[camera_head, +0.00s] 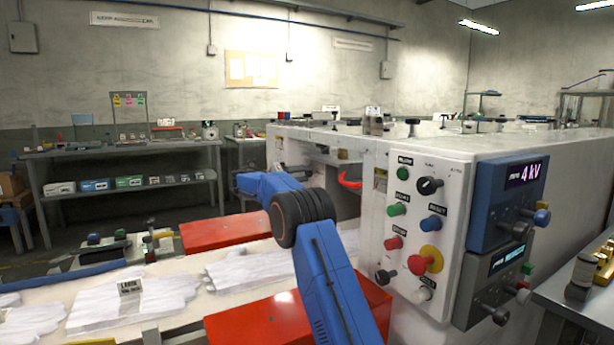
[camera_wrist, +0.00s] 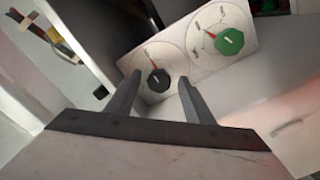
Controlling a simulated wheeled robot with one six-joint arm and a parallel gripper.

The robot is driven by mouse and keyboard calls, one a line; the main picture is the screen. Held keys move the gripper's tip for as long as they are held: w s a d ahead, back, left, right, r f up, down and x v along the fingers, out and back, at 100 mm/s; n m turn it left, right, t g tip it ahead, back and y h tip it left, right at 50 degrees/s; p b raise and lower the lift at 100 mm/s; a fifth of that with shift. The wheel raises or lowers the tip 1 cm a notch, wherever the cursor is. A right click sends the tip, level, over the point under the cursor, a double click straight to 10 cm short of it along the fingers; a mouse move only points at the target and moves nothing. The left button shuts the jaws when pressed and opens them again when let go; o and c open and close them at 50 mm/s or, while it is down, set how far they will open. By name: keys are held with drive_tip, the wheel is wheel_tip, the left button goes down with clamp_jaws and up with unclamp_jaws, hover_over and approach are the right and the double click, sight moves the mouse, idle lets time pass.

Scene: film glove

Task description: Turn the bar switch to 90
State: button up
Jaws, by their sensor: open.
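In the wrist view, a white panel plate (camera_wrist: 208,30) carries two round dials seen at a tilt. The nearer dial has a black knob (camera_wrist: 159,81) with a red pointer slanting up and left. The farther dial has a green knob (camera_wrist: 230,42) with a red pointer toward its upper left. I cannot tell for certain which is the bar switch, and the scale marks are too small to read. My gripper (camera_wrist: 160,76) is open, its dark fingers on either side of the black knob in the picture; contact cannot be told. In the head view my gripper is hidden.
The white machine (camera_head: 325,132) bears a control panel (camera_head: 456,172) with several knobs and buttons, and a blue "4 kV" display box (camera_head: 480,210). A red handle (camera_head: 349,181) is on the machine.

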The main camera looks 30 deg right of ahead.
drive_tip(key=a, duration=1.5)
drive_tip(key=shift+s+a, duration=0.3)
